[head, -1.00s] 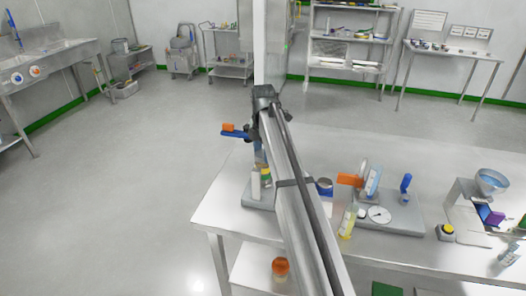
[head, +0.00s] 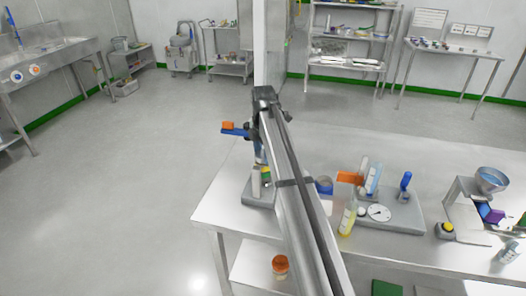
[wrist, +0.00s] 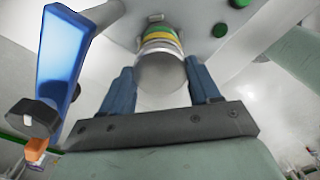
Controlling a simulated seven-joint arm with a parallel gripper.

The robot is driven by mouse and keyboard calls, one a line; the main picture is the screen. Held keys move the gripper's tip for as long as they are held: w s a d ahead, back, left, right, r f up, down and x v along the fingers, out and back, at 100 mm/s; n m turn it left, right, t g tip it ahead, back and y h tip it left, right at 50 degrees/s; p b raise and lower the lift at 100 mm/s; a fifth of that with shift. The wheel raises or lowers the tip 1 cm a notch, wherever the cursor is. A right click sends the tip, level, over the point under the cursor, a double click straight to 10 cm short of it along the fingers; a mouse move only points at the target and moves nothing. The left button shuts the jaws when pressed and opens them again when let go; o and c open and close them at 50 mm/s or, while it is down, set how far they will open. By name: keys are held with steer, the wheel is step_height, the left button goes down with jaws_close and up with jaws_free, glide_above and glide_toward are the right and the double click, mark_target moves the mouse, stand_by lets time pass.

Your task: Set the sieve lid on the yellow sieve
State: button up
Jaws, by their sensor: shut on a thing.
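The sieve lid (wrist: 162,80) is a round, pale grey metal piece between the two blue fingers of my gripper (wrist: 163,86) in the wrist view. The gripper is shut on it. Just beyond the lid, the yellow sieve (wrist: 160,44) shows in a round stack with a green band (wrist: 158,32). Whether the lid touches the stack cannot be told. In the head view the yellow sieve (head: 266,173) is partly hidden by my arm, at the left end of the steel table; the lid and fingertips are hidden there.
The stack stands on a grey base (head: 256,197) near the table's left edge. The table's back is clear.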

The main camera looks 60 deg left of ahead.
mark_target(263, 154)
steer(key=shift+f, duration=0.4)
stand_by(0.8)
steer(key=o, duration=1.2)
steer(key=shift+o, duration=0.7)
steer(key=shift+r, duration=0.15)
steer(key=shift+r, duration=3.85)
